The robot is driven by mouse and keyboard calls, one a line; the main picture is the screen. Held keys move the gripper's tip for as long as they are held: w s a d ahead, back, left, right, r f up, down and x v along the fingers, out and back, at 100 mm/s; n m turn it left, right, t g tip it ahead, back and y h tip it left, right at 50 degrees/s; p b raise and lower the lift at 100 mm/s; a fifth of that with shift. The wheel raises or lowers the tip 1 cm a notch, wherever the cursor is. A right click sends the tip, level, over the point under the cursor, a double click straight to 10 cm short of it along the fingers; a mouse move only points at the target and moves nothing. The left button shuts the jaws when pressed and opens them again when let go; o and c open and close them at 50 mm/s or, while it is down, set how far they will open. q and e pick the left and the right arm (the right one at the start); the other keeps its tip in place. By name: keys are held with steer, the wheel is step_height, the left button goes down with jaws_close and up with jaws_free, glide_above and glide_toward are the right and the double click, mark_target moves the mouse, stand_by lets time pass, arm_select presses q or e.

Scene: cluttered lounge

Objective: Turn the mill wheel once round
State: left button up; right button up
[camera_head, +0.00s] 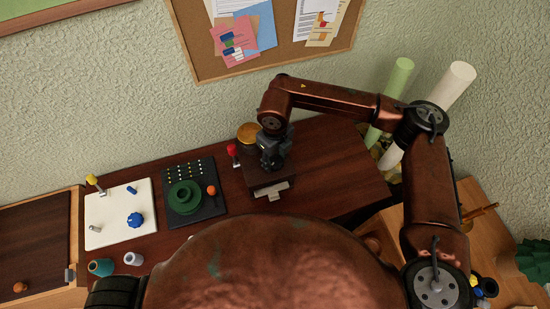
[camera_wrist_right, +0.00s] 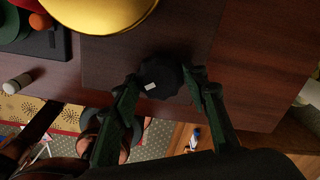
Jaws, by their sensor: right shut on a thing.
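The mill is a dark brown box (camera_head: 258,178) on the wooden table, with a yellow-gold bowl (camera_head: 248,134) at its back and a red-knobbed handle (camera_head: 232,149) at its left side. My right gripper (camera_head: 272,158) reaches down over the box and hides much of its top. In the right wrist view, a dark round knob with a white mark (camera_wrist_right: 160,75), seemingly the wheel, sits between the fingers of my right gripper (camera_wrist_right: 164,82), which is shut on it. My left gripper is out of view.
Left of the mill stand a black board with a green round part (camera_head: 183,197) and a white board with knobs (camera_head: 108,222). Small cups (camera_head: 133,258) stand at the front. Rolled tubes (camera_head: 443,100) lean at the right. The table right of the mill is clear.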

mark_target(275, 161)
steer(key=shift+r+m, duration=0.1)
steer(key=shift+m, duration=0.9)
steer(key=o, duration=1.2)
steer(key=shift+c, duration=0.2)
step_height(275, 161, up, 12)
